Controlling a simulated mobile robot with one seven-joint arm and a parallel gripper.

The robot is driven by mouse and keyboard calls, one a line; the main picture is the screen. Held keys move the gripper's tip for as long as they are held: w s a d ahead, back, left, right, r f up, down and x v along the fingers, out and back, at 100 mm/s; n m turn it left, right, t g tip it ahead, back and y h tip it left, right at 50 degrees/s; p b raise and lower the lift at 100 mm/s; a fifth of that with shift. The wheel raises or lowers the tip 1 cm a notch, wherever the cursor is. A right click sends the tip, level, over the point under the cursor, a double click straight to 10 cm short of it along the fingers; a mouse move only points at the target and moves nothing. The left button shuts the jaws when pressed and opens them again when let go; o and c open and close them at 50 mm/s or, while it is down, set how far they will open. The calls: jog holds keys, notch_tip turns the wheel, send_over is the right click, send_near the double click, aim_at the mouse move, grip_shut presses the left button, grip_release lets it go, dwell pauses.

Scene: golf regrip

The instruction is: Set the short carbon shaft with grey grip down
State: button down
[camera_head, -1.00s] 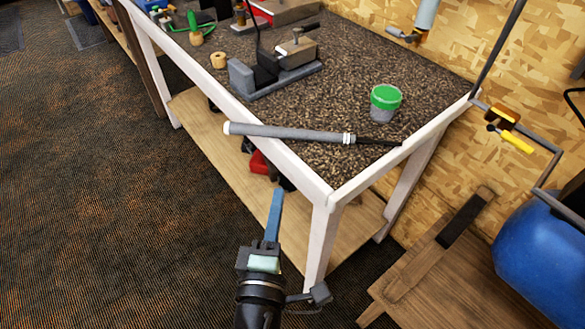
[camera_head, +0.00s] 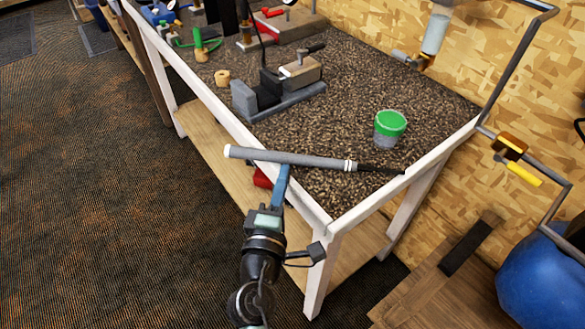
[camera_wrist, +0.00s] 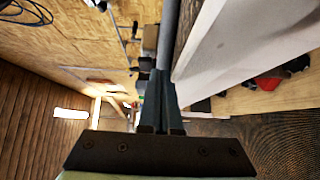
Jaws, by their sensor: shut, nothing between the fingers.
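The short carbon shaft with grey grip (camera_head: 300,159) lies across the front corner of the speckled bench (camera_head: 330,115). Its pale-capped grip end sticks out past the white front edge at the left, and its dark thin end lies at the right. My gripper (camera_head: 284,170) has blue fingers pressed together, with nothing held. Its tips are just below the grip in the picture; I cannot tell whether they touch it. In the wrist view the shut fingers (camera_wrist: 162,88) point at the grey grip (camera_wrist: 169,30), which runs beside the bench's white edge.
A green-lidded cup (camera_head: 390,126) stands behind the shaft. A grey clamp (camera_head: 278,92) and a small tan ring (camera_head: 222,78) are farther left on the bench. A blue tank (camera_head: 545,280) is at the lower right. The carpet at left is clear.

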aim_at(305, 162)
jog(key=shift+w+d, duration=0.65)
jog(key=shift+d, duration=0.3)
jog(key=shift+w+d+p, duration=0.25)
jog(key=shift+w+d, duration=0.15)
jog(key=shift+d, duration=0.2)
jog(key=shift+w+d+p, duration=0.2)
jog(key=shift+w+d, duration=0.2)
jog(key=shift+d, duration=0.2)
jog(key=shift+a, duration=0.15)
